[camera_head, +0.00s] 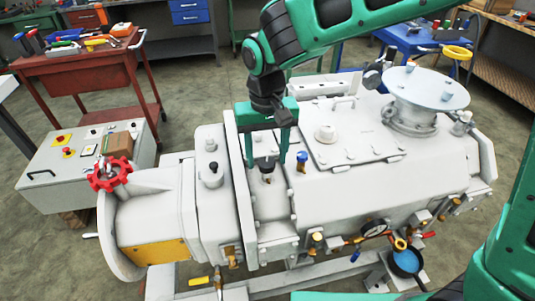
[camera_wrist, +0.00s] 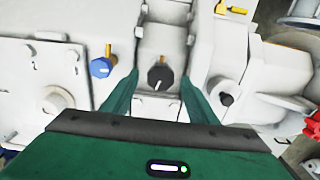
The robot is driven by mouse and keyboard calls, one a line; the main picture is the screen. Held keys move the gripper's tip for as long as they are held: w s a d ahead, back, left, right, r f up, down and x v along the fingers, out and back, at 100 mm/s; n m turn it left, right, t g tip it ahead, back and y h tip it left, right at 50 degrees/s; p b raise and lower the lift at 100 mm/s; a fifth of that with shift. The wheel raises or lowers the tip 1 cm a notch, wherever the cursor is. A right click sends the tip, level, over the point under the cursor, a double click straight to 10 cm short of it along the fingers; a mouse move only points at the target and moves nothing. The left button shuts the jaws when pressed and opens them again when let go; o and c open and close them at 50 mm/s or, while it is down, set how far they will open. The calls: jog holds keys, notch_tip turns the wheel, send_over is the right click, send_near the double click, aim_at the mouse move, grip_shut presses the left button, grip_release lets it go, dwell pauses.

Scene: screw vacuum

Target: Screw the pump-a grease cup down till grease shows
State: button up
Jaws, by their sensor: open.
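A dark round cap with a pale pointer mark (camera_wrist: 160,77) stands on the pale pump housing (camera_head: 340,185), between my gripper's fingers in the wrist view. It also shows in the head view (camera_head: 267,172). No label shows which cap is the pump-a grease cup. My gripper (camera_head: 266,161) points down, open, one finger on each side of this cap; contact is not visible. A blue cap (camera_wrist: 101,67) stands just left of the fingers in the wrist view, and right of them in the head view (camera_head: 301,158). No grease is discernible.
Another dark cap (camera_wrist: 226,99) stands beyond the other finger. A raised plate with bolts (camera_head: 358,140), a round flange (camera_head: 425,88) and a red handwheel (camera_head: 110,174) are on the machine.

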aim_at(268, 161)
notch_tip(268, 161, up, 10)
jog(key=shift+r, duration=0.2)
jog(key=shift+w+d, duration=0.1)
jog(key=shift+w, duration=0.05)
jog(key=s+d+m, duration=0.2)
jog(key=d+m, duration=0.3)
jog(key=d, duration=2.5)
jog(key=s+d+f+m, duration=0.2)
jog(key=s+d+f, duration=0.1)
jog(key=s+d, duration=0.4)
jog(key=s+d+f+m, duration=0.2)
jog(key=s+d+f, duration=0.1)
jog(key=s+d, duration=0.4)
jog(key=s, duration=0.3)
jog(key=shift+s+f+m, duration=0.15)
jog(key=shift+s+m, duration=0.15)
jog(key=shift+s, duration=0.05)
jog(key=shift+w, duration=0.15)
